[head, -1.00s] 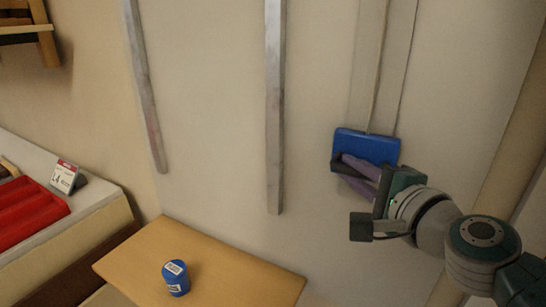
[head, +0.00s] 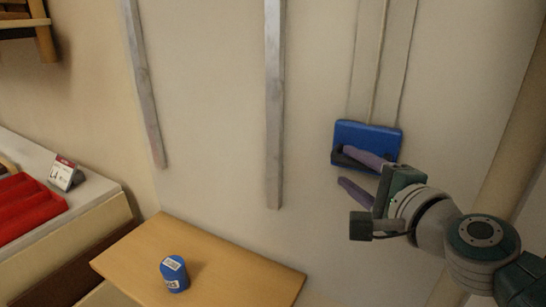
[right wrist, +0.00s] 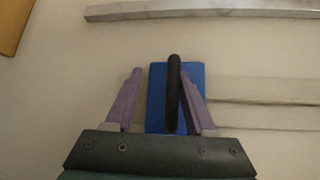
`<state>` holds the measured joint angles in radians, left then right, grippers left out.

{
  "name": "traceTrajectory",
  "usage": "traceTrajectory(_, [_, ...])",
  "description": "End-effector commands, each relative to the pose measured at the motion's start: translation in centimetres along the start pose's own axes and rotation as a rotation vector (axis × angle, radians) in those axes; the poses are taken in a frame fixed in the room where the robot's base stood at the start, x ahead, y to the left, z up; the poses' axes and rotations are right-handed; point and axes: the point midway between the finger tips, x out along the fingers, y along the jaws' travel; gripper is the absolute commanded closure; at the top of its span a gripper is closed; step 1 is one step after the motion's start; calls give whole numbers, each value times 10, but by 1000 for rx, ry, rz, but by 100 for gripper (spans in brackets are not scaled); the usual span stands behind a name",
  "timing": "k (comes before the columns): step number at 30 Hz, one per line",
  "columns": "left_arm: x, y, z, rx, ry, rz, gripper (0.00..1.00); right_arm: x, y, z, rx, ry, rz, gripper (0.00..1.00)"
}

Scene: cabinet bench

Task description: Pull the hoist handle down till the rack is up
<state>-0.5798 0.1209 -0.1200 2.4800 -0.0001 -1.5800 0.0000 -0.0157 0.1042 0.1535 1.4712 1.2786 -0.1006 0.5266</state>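The hoist handle is a dark bar (right wrist: 173,92) standing out from a blue block (head: 378,134) on the wall, at the right of the head view. The blue block also shows behind the bar in the right wrist view (right wrist: 156,88). My right gripper (head: 350,168) has two purple fingers spread apart. In the right wrist view the bar lies between the fingers, close to the right one, with a wider gap to the left one. I cannot tell if the right finger touches it. My left gripper is not in view. I cannot make out the rack for certain.
Pale vertical strips run up the wall above the block. Two metal rails (head: 274,110) hang to its left. A wooden table (head: 225,255) below carries a blue can (head: 174,274). A red tray (head: 30,208) and a wooden frame (head: 45,40) are at the left.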

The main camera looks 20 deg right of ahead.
Motion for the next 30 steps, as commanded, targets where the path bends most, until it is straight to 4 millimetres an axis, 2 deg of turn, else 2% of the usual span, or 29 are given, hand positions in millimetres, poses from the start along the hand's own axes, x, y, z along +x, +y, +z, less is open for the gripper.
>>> traceTrajectory(5, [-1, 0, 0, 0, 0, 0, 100, -4, 2, 0, 1, 0, 5, 50])
traceTrajectory(8, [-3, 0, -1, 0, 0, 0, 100, -16, 2, 0, 1, -1, 6, 50])
traceTrajectory(15, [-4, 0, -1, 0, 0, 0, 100, -62, 4, 0, 1, 1, 6, 50])
traceTrajectory(21, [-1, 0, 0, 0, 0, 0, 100, -90, 2, 0, -1, 0, 3, 50])
traceTrajectory(30, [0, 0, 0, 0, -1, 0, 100, -100, 0, 0, 0, 0, 0, 50])
